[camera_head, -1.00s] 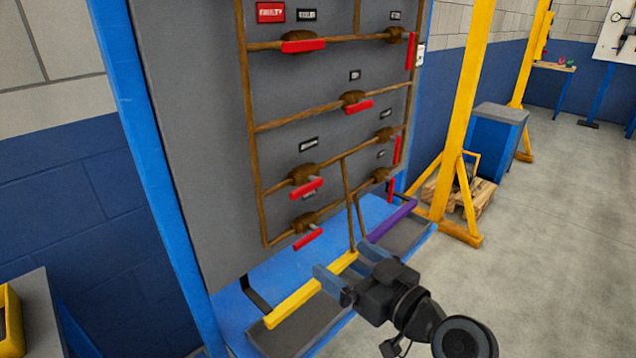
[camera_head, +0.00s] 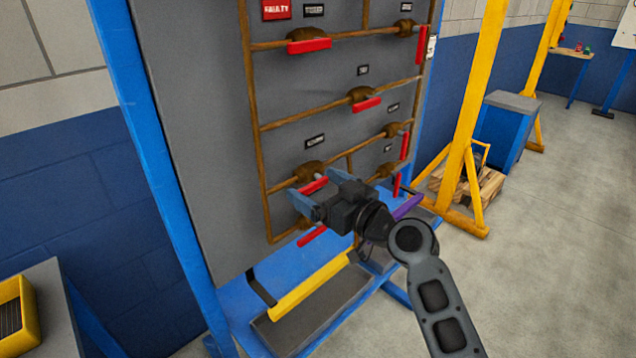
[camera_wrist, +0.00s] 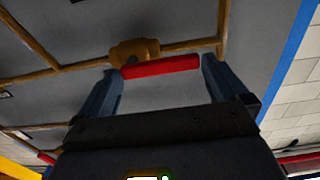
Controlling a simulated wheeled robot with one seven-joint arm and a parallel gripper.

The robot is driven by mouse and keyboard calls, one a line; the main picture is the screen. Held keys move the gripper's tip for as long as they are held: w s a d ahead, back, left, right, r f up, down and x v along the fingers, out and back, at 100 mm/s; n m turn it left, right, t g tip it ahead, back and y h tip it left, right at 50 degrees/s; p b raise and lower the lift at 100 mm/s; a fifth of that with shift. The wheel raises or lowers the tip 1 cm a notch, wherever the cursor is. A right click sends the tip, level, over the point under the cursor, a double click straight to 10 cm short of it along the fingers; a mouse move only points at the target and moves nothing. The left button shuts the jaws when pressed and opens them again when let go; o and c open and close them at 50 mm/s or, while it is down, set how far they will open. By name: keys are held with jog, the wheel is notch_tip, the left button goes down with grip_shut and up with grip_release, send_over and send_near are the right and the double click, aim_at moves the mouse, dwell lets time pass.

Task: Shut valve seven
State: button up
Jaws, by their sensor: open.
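The grey panel (camera_head: 200,150) carries brown pipes and several valves with red handles; the small number plates are too blurred to read, so I cannot tell which valve is seven. My gripper (camera_head: 320,190) is open in front of the lower left valves. A red handle (camera_head: 313,185) on the left valve of the second-lowest row lies just beyond the fingertips. In the wrist view a horizontal red handle (camera_wrist: 160,66) spans the space between my open fingers, its brown valve body (camera_wrist: 134,50) behind it. I cannot tell whether the fingers touch it. My gripper partly hides the lower valves.
The lowest left red handle (camera_head: 312,236) is just below my gripper. A yellow bar (camera_head: 310,287) and a purple bar (camera_head: 408,206) lie along the blue base (camera_head: 235,315). A yellow post (camera_head: 476,110) stands to the right, with open floor beyond.

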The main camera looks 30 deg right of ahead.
jog(key=shift+w, duration=0.2)
jog(key=shift+a, duration=0.1)
jog(key=shift+c, duration=0.2)
jog(key=c, duration=1.2)
jog(key=shift+f, duration=0.1)
